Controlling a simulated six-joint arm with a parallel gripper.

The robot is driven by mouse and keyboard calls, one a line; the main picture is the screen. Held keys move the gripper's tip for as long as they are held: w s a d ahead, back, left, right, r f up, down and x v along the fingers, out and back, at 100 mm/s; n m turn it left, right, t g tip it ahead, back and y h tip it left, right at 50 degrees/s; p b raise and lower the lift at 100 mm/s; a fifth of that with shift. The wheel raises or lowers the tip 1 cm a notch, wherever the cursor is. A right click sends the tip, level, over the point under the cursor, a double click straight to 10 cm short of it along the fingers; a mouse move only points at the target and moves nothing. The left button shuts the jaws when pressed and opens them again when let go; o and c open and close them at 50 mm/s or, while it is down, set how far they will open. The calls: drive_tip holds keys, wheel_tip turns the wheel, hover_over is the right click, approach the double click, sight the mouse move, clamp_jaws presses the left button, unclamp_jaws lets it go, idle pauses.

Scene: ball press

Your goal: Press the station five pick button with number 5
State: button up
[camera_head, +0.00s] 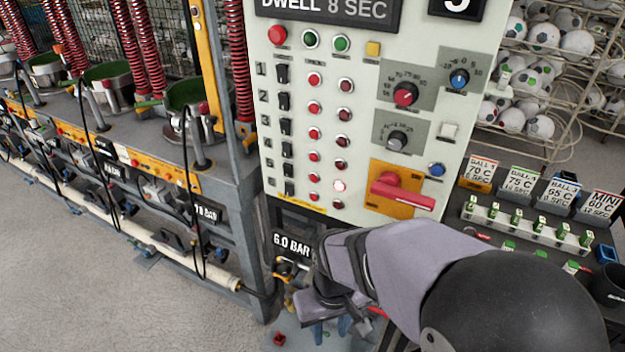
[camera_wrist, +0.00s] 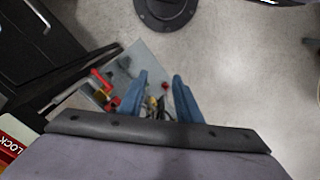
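The pale control panel (camera_head: 295,150) stands upright in the head view with numbered rows of black switches and red buttons. Small lettering is unreadable, so I cannot tell which is the pick button. My gripper (camera_head: 331,330) is below the panel, clear of the buttons and pointing down. In the wrist view my gripper (camera_wrist: 160,76) has its two blue fingers apart, nothing held between them.
A red rotary handle (camera_head: 400,190) on an orange plate sticks out right of the rows. Several dials sit above it. A rack of balls (camera_head: 540,90) and ball cards (camera_head: 480,170) are at the right. Ball presses (camera_head: 185,100) line the left. Open floor (camera_head: 110,310) lies lower left.

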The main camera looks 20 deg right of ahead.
clamp_jaws()
idle(1.7)
